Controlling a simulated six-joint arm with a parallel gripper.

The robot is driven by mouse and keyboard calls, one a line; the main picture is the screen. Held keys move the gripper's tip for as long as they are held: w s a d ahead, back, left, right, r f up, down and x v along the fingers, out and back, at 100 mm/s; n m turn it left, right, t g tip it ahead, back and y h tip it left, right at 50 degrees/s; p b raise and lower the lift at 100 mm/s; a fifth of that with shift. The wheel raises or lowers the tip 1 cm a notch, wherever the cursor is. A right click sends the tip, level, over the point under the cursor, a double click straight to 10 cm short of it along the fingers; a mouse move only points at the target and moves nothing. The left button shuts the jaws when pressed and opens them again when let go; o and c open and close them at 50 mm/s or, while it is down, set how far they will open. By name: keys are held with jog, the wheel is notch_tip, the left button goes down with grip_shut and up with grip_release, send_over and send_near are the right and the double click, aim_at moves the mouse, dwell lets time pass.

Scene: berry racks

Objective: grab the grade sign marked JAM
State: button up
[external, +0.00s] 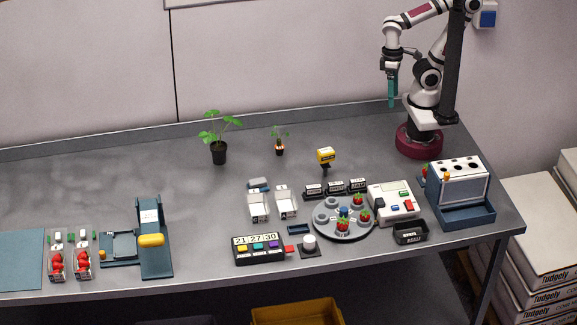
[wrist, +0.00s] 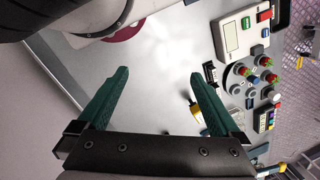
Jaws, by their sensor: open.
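Three small dark signs with white lettering stand in a row behind the round grey tray: a left one (external: 313,191), a middle one (external: 335,187) and a right one (external: 357,185). The lettering is too small to read, so I cannot tell which is marked JAM. In the wrist view a dark sign (wrist: 210,72) shows just beyond the right finger. My gripper (external: 392,100) hangs high near the back of the table, well away from the signs. In the wrist view its green fingers (wrist: 158,73) are wide apart with nothing between them.
The round tray (external: 318,228) holds several berries. A white device (external: 393,204) and a dark bin (external: 410,233) stand to its right. A yellow-headed stand (external: 326,157) is behind the signs. Potted plants (external: 219,152) stand farther back.

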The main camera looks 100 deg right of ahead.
jog(key=c, duration=0.5)
jog(key=w+a+f+m+g+y, duration=0.3)
jog(key=w+f+m+y, duration=0.15)
jog(key=w, duration=0.25)
jog(key=m+t+y, duration=0.3)
jog(key=m+y, duration=0.4)
jog(key=m, duration=0.1)
send_near(357, 180)
jog(key=x, duration=1)
